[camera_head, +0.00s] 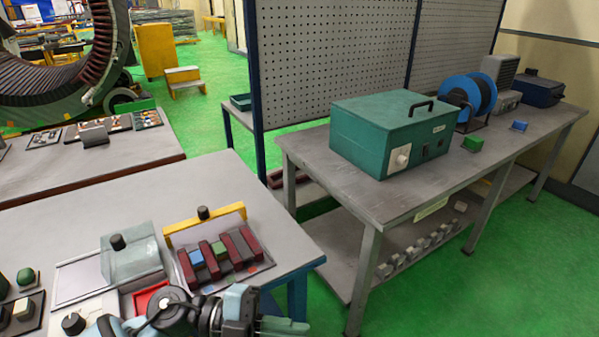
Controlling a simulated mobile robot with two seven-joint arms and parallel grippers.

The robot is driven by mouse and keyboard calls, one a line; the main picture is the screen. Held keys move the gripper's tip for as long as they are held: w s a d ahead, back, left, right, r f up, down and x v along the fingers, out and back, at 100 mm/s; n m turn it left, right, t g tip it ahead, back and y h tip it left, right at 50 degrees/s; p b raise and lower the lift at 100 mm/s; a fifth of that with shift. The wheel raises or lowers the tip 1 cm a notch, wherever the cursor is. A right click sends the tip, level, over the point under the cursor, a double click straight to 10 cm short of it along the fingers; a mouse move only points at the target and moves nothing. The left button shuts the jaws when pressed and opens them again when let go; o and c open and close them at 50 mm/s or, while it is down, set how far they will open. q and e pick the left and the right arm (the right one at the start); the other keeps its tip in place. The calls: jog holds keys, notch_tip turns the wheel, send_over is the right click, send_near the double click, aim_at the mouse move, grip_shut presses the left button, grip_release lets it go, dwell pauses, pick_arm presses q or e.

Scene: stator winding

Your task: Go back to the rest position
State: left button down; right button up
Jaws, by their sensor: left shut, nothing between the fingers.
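My left gripper (287,325) shows at the bottom edge, left of centre, and points to the right. Its greenish fingers are shut with nothing between them. It is in front of the near edge of the left workbench (285,235), below a rack of dark red and blue blocks (217,252). The lower part of my left arm is cut off by the frame. My right gripper does not show.
A grey-green box with a black knob (131,258) and a red tray (152,298) are close to my left arm. A second table (300,150) at right carries a teal case (385,135) and blue spools (470,92). Green floor (510,260) is open at right.

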pick_arm(q)
jog(key=w+a+f+n+t+y, duration=0.2)
jog(key=a+f+n+t+y, duration=0.25)
jog(key=n+t, duration=0.55)
jog(key=w+a+f+n+t+y, duration=0.3)
jog(key=a+f+n+t, duration=0.2)
jog(key=n+t, duration=0.5)
jog(key=s+a+f+n+g+y, duration=0.4)
jog(key=s+f, duration=0.4)
jog(key=f, duration=0.2)
jog(key=s+a+f+n+g+y, duration=0.4)
jog(key=s+a+f, duration=0.2)
jog(key=s+f, duration=0.2)
notch_tip(320, 180, down, 2)
jog(key=shift+f, duration=0.1)
